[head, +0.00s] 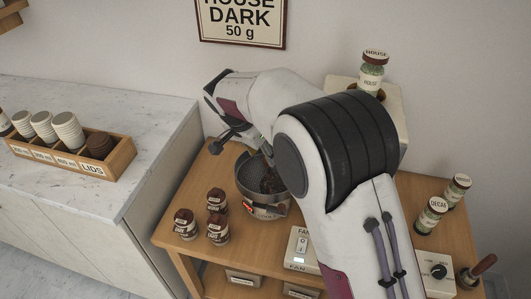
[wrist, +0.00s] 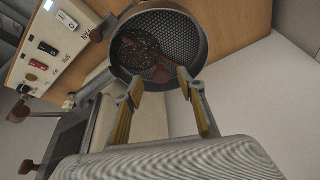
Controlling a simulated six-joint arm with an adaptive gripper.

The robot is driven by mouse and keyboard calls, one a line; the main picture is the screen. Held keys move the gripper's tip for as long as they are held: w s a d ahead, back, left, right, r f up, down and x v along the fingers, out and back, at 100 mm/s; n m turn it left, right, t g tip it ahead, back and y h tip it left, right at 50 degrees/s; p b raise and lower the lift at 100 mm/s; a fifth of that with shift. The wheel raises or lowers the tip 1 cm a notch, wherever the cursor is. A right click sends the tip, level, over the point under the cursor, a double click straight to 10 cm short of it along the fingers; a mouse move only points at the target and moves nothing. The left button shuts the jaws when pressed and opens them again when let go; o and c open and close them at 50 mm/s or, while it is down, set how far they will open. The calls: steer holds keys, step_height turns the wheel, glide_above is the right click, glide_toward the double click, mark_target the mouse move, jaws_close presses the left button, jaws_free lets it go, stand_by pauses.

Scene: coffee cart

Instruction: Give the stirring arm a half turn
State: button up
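The round metal cooling tray (head: 239,185) stands on the wooden cart, with dark beans inside. In the wrist view the tray (wrist: 196,27) shows its perforated floor, with the beans (wrist: 135,46) gathered at the left. A reddish-brown piece (wrist: 162,74), which looks like part of the stirring arm, lies inside the near rim; its full shape is unclear. My gripper (wrist: 160,78) is open, with its two yellow-lined fingers apart at the tray's near edge. The brown piece appears between and beyond the fingertips; I cannot tell whether they touch it. In the head view my arm hides much of this.
Three dark-capped jars (head: 217,230) stand left of the tray. The FAN switch box (head: 301,247) is in front of it. Labelled jars (head: 432,215) and a dial box (head: 438,271) are at right. A wooden cup rack (head: 120,160) sits on the left counter.

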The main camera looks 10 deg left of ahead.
steer(key=s+a, duration=0.4)
steer(key=s, duration=0.5)
steer(key=shift+s+a, duration=0.2)
steer(key=shift+s, duration=0.2)
